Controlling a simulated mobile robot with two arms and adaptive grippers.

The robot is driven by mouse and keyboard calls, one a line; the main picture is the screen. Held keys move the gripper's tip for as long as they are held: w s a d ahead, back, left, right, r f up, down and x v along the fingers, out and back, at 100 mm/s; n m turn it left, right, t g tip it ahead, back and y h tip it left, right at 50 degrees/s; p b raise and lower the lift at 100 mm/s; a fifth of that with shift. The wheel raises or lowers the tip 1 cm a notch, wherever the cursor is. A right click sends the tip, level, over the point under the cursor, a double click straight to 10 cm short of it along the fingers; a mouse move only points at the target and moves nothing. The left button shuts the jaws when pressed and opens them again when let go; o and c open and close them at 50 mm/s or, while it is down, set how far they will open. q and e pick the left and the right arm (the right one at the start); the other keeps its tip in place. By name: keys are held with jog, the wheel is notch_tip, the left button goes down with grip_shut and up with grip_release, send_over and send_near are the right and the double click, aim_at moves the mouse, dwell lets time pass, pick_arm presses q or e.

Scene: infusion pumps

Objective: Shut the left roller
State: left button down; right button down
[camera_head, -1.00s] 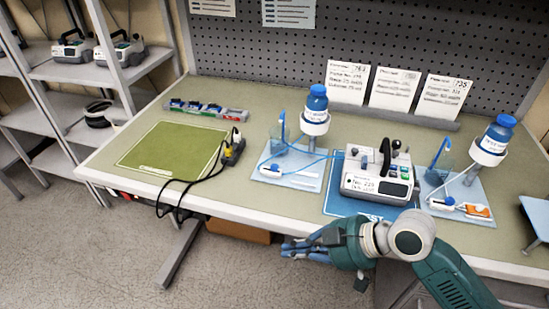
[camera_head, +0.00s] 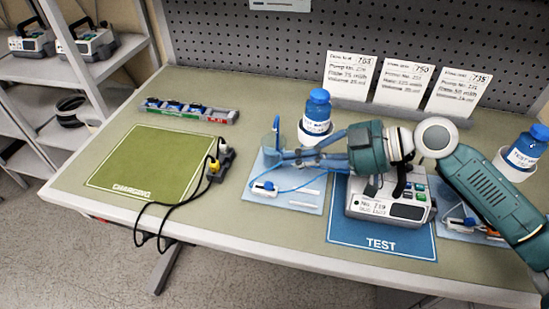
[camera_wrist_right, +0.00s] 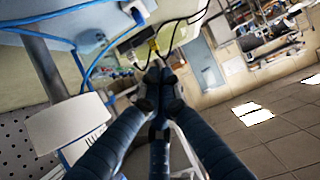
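The left roller (camera_head: 265,187) is a small white clamp with a blue part, lying on the left light-blue mat (camera_head: 305,203) with a blue tube running from it. In the wrist view, a small white and blue piece that looks like it (camera_wrist_right: 137,14) shows at the top. My right gripper (camera_head: 285,156) is above the far part of this mat, behind the roller and apart from it. Its dark blue fingers also show in the wrist view (camera_wrist_right: 159,88), with tips together and nothing visible between them. My left gripper is in neither view.
A blue-capped bottle (camera_head: 318,112) stands behind my right gripper. The infusion pump (camera_head: 388,203) is on the blue TEST mat (camera_head: 381,240), below my right arm. A power strip (camera_head: 221,160) with black cables lies left. The green charging mat (camera_head: 150,155) is bare.

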jog(key=p, duration=0.3)
send_over(269, 184)
jog(key=a, duration=0.3)
jog(key=f, duration=0.3)
jog(key=shift+w+d+f, duration=0.15)
jog(key=shift+w+f, duration=0.15)
jog(key=shift+w, duration=0.1)
jog(key=d+f, duration=0.1)
jog(key=s+d+f+p, duration=0.1)
jog(key=f, duration=0.1)
jog(key=shift+d, duration=0.45)
jog(key=shift+w+f, duration=0.1)
jog(key=shift+f, duration=0.05)
